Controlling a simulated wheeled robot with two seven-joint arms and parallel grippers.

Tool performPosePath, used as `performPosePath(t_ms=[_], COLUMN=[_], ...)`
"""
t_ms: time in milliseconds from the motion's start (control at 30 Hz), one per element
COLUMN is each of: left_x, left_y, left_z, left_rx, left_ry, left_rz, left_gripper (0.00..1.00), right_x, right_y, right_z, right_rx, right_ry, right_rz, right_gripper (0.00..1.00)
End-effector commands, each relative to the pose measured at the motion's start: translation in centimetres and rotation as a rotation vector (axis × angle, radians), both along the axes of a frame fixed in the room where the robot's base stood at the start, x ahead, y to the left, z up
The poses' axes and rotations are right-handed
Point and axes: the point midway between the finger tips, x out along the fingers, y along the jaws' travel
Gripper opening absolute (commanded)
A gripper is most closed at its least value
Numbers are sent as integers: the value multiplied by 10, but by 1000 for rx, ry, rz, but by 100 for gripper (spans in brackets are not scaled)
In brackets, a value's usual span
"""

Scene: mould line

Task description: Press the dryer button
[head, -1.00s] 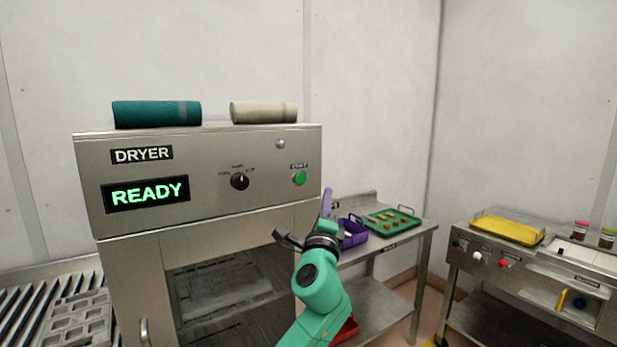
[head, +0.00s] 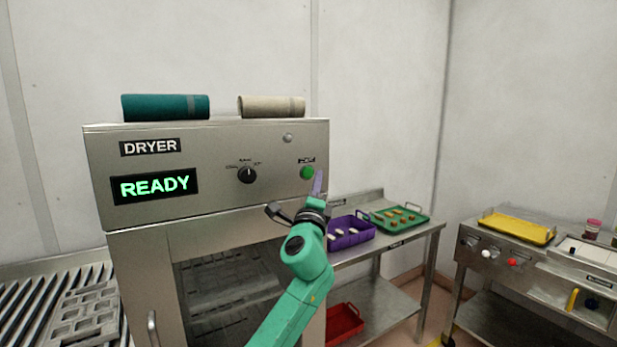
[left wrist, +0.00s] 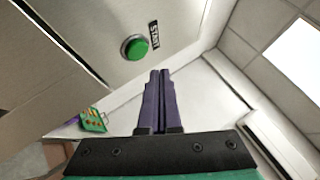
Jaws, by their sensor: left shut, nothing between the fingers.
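The dryer (head: 210,190) is a steel cabinet with a DRYER label and a display (head: 155,186) that reads READY in green. Its round green start button (head: 307,172) is at the right end of the front panel. In the left wrist view the button (left wrist: 134,47) is up and to the left of the fingertips. My left gripper (head: 317,176) has purple fingers, shut and empty, pointing up just right of and slightly below the button in the head view. In the left wrist view the fingertips (left wrist: 159,76) look apart from the button. My right gripper is not in view.
A black dial (head: 247,175) sits left of the button. A teal roll (head: 165,107) and a beige roll (head: 271,106) lie on the dryer. To the right, a steel table holds a purple bin (head: 350,232) and a green tray (head: 399,219). A yellow tray (head: 517,228) stands farther right.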

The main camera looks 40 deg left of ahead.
Motion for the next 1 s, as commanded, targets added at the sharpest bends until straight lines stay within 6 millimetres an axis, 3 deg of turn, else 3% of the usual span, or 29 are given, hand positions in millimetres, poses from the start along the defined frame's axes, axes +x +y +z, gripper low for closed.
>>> performPosePath(t_ms=[233,1000], left_x=[5,6], left_y=[19,20], left_z=[-1,0], left_rx=[-2,-2], left_ry=[-1,0], left_rz=[0,-1], left_gripper=[0,0], right_x=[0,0], right_y=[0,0], right_z=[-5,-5], right_rx=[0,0], right_ry=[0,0], right_rz=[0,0], right_gripper=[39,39])
